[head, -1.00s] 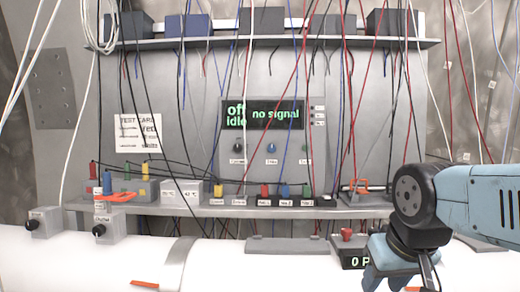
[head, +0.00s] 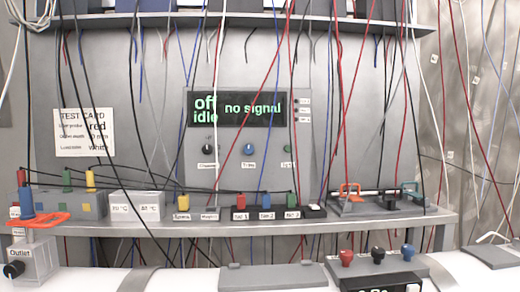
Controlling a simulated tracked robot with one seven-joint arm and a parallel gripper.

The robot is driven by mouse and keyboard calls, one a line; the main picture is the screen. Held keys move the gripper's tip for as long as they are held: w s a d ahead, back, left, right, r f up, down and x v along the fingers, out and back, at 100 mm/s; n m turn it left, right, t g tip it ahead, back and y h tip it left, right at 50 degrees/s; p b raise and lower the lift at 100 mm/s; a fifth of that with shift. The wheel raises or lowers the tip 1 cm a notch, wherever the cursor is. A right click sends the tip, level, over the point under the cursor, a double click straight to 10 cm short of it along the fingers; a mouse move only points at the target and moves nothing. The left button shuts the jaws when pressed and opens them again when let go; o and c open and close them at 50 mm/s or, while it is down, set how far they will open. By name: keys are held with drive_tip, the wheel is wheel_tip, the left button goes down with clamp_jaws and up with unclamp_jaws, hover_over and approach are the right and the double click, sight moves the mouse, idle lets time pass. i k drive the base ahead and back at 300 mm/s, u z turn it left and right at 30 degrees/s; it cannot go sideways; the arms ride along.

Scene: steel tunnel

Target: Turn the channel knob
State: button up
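The channel knob (head: 208,149) is a small black knob on the grey panel (head: 222,170) at the back, below the left part of the display. The label under it is small and blurred, but seems to read "Channel". The dark display (head: 238,108) reads "off", "idle" and "no signal" in green. Thin cables hang in front of the panel, some close to the knob. My gripper is not in view.
A shelf (head: 400,221) below the panel carries colored plugs, labelled blocks and a tool rack (head: 375,200). A test card (head: 85,133) hangs at left. Red, black and blue knobs top a box (head: 377,268) front right. Many cables hang across.

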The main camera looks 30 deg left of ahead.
sight(207, 150)
drive_tip(key=z, duration=0.4)
drive_tip(key=k, duration=1.25)
drive_tip(key=u, duration=1.95)
drive_tip(key=i, duration=1)
